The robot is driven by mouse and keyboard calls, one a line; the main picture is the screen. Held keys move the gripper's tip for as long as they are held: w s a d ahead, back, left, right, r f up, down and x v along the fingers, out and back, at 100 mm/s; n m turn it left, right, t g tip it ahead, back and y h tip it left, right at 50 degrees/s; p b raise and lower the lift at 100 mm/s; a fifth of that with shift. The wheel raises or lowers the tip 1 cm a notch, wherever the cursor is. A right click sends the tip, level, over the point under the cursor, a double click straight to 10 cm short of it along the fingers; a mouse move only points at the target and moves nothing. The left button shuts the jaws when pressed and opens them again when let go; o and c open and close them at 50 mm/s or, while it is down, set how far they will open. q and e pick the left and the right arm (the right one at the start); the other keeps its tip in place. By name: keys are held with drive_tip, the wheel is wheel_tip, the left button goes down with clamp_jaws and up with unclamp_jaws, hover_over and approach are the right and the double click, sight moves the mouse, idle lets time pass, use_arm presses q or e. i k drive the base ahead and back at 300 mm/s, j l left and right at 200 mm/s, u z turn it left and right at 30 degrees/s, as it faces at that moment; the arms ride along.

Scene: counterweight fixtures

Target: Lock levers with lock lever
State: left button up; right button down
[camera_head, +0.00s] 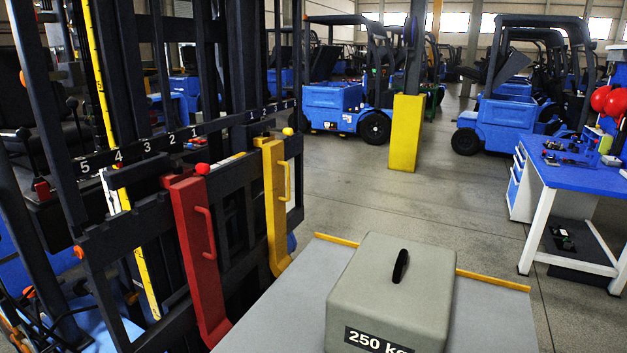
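A black forklift carriage (140,212) with a numbered top bar (150,143) fills the left of the head view. A red fork (198,262) with a side handle hangs on it, and a small red ball knob (202,169) sits at its top. A yellow fork (272,205) with a side handle hangs further right, with a small yellow ball knob (288,131) at its top. I cannot tell from this view whether either lever is locked. Neither of my grippers is in view.
A grey 250 kg weight (390,280) with a black handle stands on a grey platform (490,318) with a yellow back edge. A blue workbench (585,178) is at right. A yellow post (406,135) and blue forklifts (335,105) stand behind. The floor between is clear.

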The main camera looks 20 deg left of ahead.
sight(42, 190)
drive_tip(key=j, duration=0.55)
drive_tip(key=i+j, duration=0.1)
drive_tip(key=j, duration=0.4)
drive_tip(key=j+u, duration=0.15)
drive_tip(key=u, duration=0.35)
drive_tip(key=j+u, duration=0.1)
drive_tip(key=u, duration=0.4)
drive_tip(key=i+u, duration=0.1)
drive_tip(key=u, duration=0.35)
drive_tip(key=i+j+u, duration=0.1)
drive_tip(key=u, duration=0.4)
drive_tip(key=i+u, duration=0.1)
drive_tip(key=u, duration=0.4)
